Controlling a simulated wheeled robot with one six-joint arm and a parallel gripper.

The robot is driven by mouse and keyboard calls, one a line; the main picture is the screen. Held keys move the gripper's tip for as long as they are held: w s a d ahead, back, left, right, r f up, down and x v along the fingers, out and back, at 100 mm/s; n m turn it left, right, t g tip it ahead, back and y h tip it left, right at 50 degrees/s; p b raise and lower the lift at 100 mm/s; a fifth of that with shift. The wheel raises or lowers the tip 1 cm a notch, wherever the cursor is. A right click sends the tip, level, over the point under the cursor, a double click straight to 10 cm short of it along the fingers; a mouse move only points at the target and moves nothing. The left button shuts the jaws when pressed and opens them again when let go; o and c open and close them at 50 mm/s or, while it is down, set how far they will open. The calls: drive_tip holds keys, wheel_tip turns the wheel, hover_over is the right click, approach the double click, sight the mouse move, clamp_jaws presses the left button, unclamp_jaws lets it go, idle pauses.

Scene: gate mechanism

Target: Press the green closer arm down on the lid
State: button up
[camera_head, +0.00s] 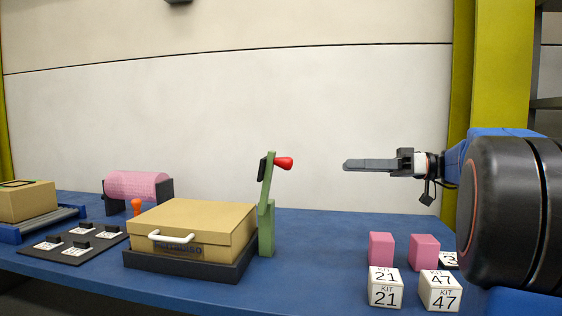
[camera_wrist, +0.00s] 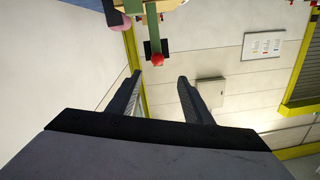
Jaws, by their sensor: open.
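The green closer arm (camera_head: 267,182) stands raised and nearly upright at the right side of the box, hinged on a green post (camera_head: 266,230). It has a red knob (camera_head: 284,163) pointing right and a dark pad (camera_head: 262,169) on its left. The tan box lid (camera_head: 195,215) lies flat on the box, which sits in a black tray (camera_head: 150,262). My gripper (camera_head: 346,165) is at the right of the knob, at about its height, apart from it. In the wrist view my gripper (camera_wrist: 158,76) shows two spread, empty fingers, with the red knob (camera_wrist: 157,59) beyond them.
Pink blocks (camera_head: 424,252) and white KIT cubes (camera_head: 385,287) stand on the blue table (camera_head: 310,240) at the right. A pink roll (camera_head: 137,185), an orange peg (camera_head: 136,207) and a black card board (camera_head: 50,243) are at the left. The air between gripper and knob is clear.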

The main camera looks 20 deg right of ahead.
approach(288, 162)
drive_tip(key=x, duration=0.3)
drive_tip(key=w+x, duration=0.1)
drive_tip(key=x, duration=0.6)
drive_tip(key=shift+w+d+f, duration=0.25)
drive_tip(key=shift+w+d, duration=0.05)
clamp_jaws()
